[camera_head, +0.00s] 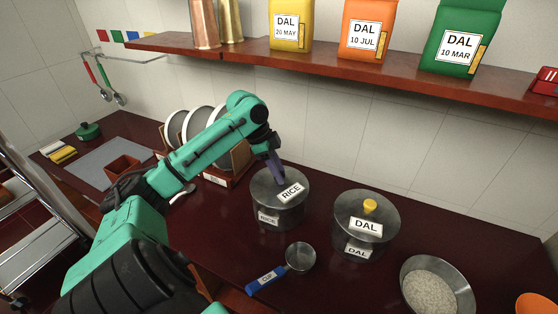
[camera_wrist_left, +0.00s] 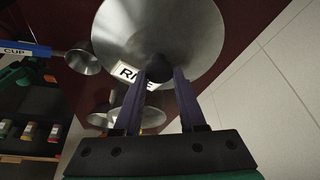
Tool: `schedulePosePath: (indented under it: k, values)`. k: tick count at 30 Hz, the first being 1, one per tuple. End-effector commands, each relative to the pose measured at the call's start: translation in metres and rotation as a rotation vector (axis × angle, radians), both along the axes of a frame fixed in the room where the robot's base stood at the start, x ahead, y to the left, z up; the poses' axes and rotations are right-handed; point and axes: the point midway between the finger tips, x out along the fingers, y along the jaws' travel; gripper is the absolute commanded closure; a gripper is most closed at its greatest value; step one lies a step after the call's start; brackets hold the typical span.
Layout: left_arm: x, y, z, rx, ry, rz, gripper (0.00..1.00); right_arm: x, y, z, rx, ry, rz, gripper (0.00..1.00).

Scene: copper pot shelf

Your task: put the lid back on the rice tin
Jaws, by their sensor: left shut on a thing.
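The grey metal rice tin (camera_head: 290,216) stands on the dark counter with a RICE label on its side. Its round lid (camera_head: 264,184), with its own RICE label, covers the tin's top. I cannot tell whether it is fully seated or just above the rim. My left gripper (camera_head: 275,172) reaches down to the lid's middle and is shut on its knob. In the left wrist view the fingers (camera_wrist_left: 160,74) close around the dark knob over the wide lid (camera_wrist_left: 160,28). The tin's mouth is hidden. My right gripper is not in view.
A lidded dal tin (camera_head: 377,233) with a yellow knob stands to the right. A measuring cup (camera_head: 300,257) with a blue handle lies in front. A bowl of rice (camera_head: 432,293) is further right. Plates in a rack (camera_head: 217,178) stand behind my arm, below the wall shelf (camera_head: 330,72).

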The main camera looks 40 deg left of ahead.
Motion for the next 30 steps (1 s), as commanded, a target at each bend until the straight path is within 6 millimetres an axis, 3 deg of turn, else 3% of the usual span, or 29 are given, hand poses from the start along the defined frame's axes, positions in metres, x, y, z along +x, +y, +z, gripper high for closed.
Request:
schedulePosePath:
  k: [25, 26, 27, 28, 30]
  values:
    - [0.0008, 0.0002, -0.0022, 0.0, -0.001, 0.0, 1.0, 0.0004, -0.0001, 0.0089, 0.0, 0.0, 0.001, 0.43]
    - [0.0008, 0.0002, -0.0022, 0.0, -0.001, 0.0, 0.56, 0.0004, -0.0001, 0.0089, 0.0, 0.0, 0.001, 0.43]
    - [0.0008, 0.0002, -0.0022, 0.0, -0.001, 0.0, 0.41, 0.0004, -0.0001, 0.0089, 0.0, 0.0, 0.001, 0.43]
    - [0.0008, 0.0002, -0.0022, 0.0, -0.001, 0.0, 0.3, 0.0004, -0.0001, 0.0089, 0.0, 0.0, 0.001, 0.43]
    - [0.0008, 0.0002, -0.0022, 0.0, -0.001, 0.0, 0.25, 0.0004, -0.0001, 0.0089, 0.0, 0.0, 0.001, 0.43]
